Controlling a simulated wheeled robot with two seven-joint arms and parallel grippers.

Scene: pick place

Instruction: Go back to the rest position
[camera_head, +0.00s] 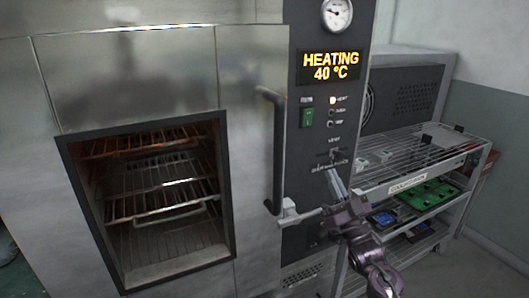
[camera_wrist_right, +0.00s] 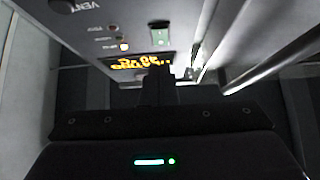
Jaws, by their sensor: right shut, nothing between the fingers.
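My right gripper (camera_head: 335,182) is shut and empty, in front of the dark control panel of the oven, below the green switch (camera_head: 307,116). Its arm comes up from the lower right. In the right wrist view my gripper (camera_wrist_right: 158,80) is a dark shape, with the panel's lit display (camera_wrist_right: 140,62) beyond it. I cannot tell whether the fingers touch the panel. My left gripper is not in view.
The oven door (camera_head: 130,75) has a window onto wire racks (camera_head: 160,190) and a vertical handle (camera_head: 270,150). The display (camera_head: 330,66) reads "HEATING 40 °C". On the right a wire shelf unit (camera_head: 455,145) holds a green board (camera_head: 432,194) and blue items (camera_head: 384,218).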

